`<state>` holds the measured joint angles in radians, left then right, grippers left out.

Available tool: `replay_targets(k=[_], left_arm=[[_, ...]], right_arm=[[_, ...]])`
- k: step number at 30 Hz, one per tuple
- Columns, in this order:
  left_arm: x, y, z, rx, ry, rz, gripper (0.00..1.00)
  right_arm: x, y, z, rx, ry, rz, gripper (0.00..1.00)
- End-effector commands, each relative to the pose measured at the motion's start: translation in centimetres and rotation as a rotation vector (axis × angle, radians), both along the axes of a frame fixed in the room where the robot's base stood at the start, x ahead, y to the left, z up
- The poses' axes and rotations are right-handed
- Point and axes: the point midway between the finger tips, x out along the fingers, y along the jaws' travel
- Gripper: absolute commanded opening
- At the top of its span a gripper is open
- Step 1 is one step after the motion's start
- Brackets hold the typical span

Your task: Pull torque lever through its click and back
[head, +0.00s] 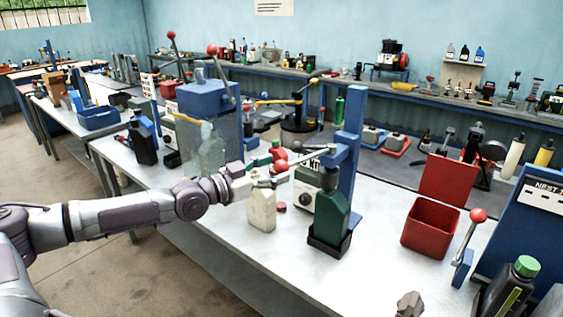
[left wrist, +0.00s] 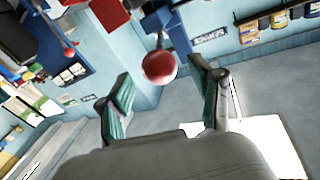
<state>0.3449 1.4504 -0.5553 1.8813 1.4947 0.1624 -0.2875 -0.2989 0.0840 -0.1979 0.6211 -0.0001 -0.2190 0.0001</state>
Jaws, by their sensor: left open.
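The lever at my left gripper has a red ball knob (head: 281,166) and a pale rod (head: 304,157) running to a blue upright post (head: 347,150). My left gripper (head: 264,172) is open beside the knob, above the bench. In the left wrist view the red ball (left wrist: 160,67) appears between the two green-padded fingers (left wrist: 163,98), slightly beyond their tips; contact cannot be told. A dark green bottle (head: 329,217) stands upright in front of the post. My right gripper is not in view.
A cream bottle (head: 262,210) stands just below my left gripper. A white-faced gauge box (head: 302,196) is behind the green bottle. A red bin (head: 430,226) and another red-knobbed lever (head: 468,236) are to the right. The bench front centre is clear.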

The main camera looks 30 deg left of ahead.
Motion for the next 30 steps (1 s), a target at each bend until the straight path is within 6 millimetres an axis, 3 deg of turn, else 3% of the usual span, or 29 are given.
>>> replay_targets(k=[6, 18, 30], left_arm=[[2.0, -0.7, 0.2, -0.001, -0.002, 0.002, 0.65], [2.5, -0.9, 0.0, 0.002, 0.000, 0.000, 0.65], [2.5, -0.9, 0.0, 0.002, -0.001, 0.001, 0.00]], right_arm=[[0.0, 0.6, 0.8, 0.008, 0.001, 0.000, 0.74], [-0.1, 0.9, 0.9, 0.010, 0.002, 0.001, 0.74], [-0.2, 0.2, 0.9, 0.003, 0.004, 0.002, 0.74]])
